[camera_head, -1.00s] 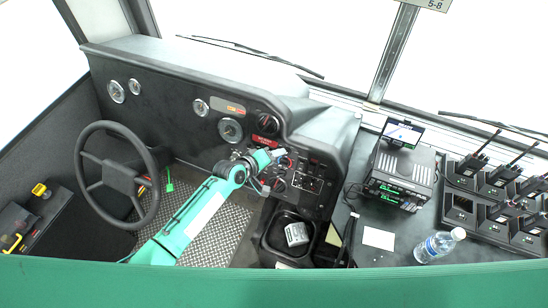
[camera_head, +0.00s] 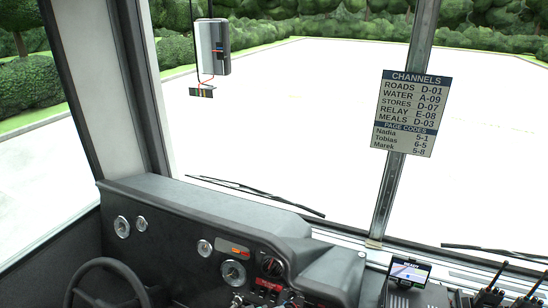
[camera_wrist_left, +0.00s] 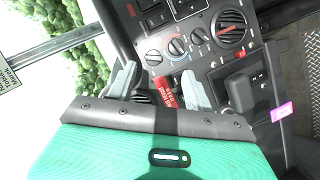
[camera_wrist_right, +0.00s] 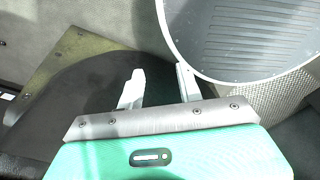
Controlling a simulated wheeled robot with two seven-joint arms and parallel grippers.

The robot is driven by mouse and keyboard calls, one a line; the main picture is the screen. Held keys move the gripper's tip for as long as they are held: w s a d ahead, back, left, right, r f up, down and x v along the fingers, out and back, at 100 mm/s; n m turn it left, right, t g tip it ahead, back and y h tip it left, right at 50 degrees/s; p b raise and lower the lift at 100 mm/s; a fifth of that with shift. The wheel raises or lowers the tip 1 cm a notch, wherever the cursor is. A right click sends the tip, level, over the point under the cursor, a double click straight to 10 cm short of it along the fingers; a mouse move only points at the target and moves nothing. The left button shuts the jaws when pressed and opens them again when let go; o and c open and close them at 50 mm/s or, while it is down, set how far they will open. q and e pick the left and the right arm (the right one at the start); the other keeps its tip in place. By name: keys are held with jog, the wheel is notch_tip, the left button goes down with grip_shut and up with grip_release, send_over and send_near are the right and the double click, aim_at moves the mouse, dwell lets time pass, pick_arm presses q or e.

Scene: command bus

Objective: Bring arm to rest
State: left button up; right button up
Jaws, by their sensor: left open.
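My left gripper (camera_wrist_left: 160,88) is open in the left wrist view, with its two grey fingers apart. Behind it lies the dashboard panel (camera_wrist_left: 180,62) with knobs, switches and a red label (camera_wrist_left: 164,92) seen between the fingers. Nothing is visibly held. My right gripper (camera_wrist_right: 158,88) is open and empty in the right wrist view, its fingers apart over a dark rounded surface (camera_wrist_right: 85,100). Neither gripper shows clearly in the head view.
The head view shows the steering wheel (camera_head: 112,268), dashboard (camera_head: 200,215), windshield and a channels sign (camera_head: 408,112) on the pillar. A small screen (camera_head: 409,271) and radios (camera_head: 490,297) stand lower right. In the right wrist view, a round ribbed grey object (camera_wrist_right: 245,35) is close to the right finger.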

pick_arm(q)
jog(key=s+a+r+m+g+y, duration=0.1)
jog(key=s+a+r+m+y, duration=0.15)
jog(key=s+a, duration=0.6)
jog(key=s+a+r+m+g+y, duration=0.2)
jog(key=s+a+r+y, duration=0.3)
jog(key=s, duration=0.7)
jog(key=s+a+r+m+g+y, duration=0.1)
jog(key=s+a+r+m, duration=0.1)
jog(key=s+a, duration=0.75)
notch_tip(320, 180, down, 33)
jog(key=d+g+b, duration=0.2)
jog(key=b, duration=0.1)
jog(key=s+a+f+b, duration=0.1)
jog(key=s+a+f, duration=0.1)
jog(key=s+f, duration=0.8)
jog(key=s+a+f+g+b, duration=0.1)
jog(key=s+a+f+b, duration=0.1)
jog(key=s+f, duration=0.7)
notch_tip(320, 180, down, 6)
jog(key=shift+s+r+b, duration=0.1)
jog(key=shift+s+b, duration=0.2)
jog(key=shift+s, duration=0.1)
pick_arm(e)
notch_tip(320, 180, down, 7)
jog(key=shift+a+r, duration=0.15)
jog(key=shift+a, duration=0.15)
jog(key=shift+a, duration=0.2)
